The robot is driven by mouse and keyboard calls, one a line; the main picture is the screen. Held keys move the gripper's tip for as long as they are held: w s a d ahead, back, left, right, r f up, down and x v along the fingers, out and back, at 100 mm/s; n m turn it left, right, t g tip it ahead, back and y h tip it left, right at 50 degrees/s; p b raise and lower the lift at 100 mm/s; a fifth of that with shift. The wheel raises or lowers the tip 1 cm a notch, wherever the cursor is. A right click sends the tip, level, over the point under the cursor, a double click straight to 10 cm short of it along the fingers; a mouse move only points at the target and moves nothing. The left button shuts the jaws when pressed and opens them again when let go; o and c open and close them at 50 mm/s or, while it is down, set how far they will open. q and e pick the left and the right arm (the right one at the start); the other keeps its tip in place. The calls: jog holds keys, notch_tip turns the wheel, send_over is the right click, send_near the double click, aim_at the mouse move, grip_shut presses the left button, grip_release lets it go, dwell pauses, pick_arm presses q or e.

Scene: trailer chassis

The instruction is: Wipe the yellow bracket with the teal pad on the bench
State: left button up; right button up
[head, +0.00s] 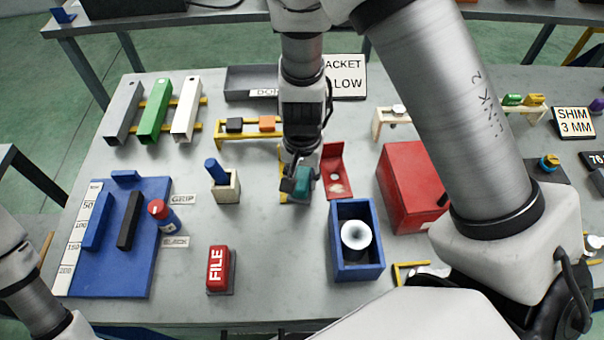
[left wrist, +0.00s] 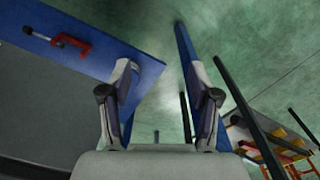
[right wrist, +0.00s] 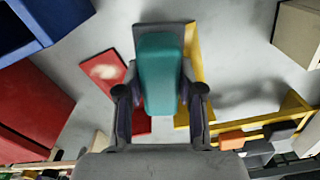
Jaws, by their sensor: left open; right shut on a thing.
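My right gripper (head: 297,180) is shut on the teal pad (head: 303,180) low over the middle of the bench (head: 280,270). In the right wrist view the pad (right wrist: 158,75) sits between the fingers, with a dark grey piece behind its far end. The yellow bracket (right wrist: 196,65) is right beside the pad there. In the head view my gripper and the pad hide most of the bracket (head: 283,158). I cannot tell whether pad and bracket touch. My left gripper (left wrist: 162,105) is open and empty, away from the pad and bracket.
A red bracket (head: 333,160) with a pale smudge stands just right of the pad. A blue box (head: 358,268) with a white round part is in front, a red box (head: 410,185) to the right. A wooden block (head: 227,190) with a blue handle stands left.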

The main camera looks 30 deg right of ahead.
jog(key=shift+f+b, duration=0.9)
jog(key=shift+f, duration=0.05)
dwell(0.5)
jog(key=shift+a, duration=0.1)
jog(key=shift+w+a+f+b, duration=0.1)
jog(key=shift+w+a+b, duration=0.15)
jog(key=shift+b, duration=0.1)
jog(key=a, duration=0.1)
jog(key=w+a, duration=0.1)
jog(key=a, duration=0.1)
jog(key=shift+w+r, duration=0.1)
jog(key=shift+r, duration=0.1)
jog(key=shift+f+b, duration=0.15)
jog(key=shift+b, duration=0.2)
jog(key=shift+s+d, duration=0.4)
jog(key=shift+d, duration=0.3)
jog(key=shift+s+d+p, duration=0.45)
jog(key=shift+d+p, duration=0.1)
jog(key=shift+d, duration=0.2)
jog(key=shift+c, duration=0.4)
jog(key=shift+s+d+f, duration=0.15)
jog(key=shift+d+f, duration=0.05)
jog(key=shift+d, duration=0.2)
notch_tip(320, 180, up, 6)
jog(key=p, duration=0.5)
jog(key=shift+p, duration=0.35)
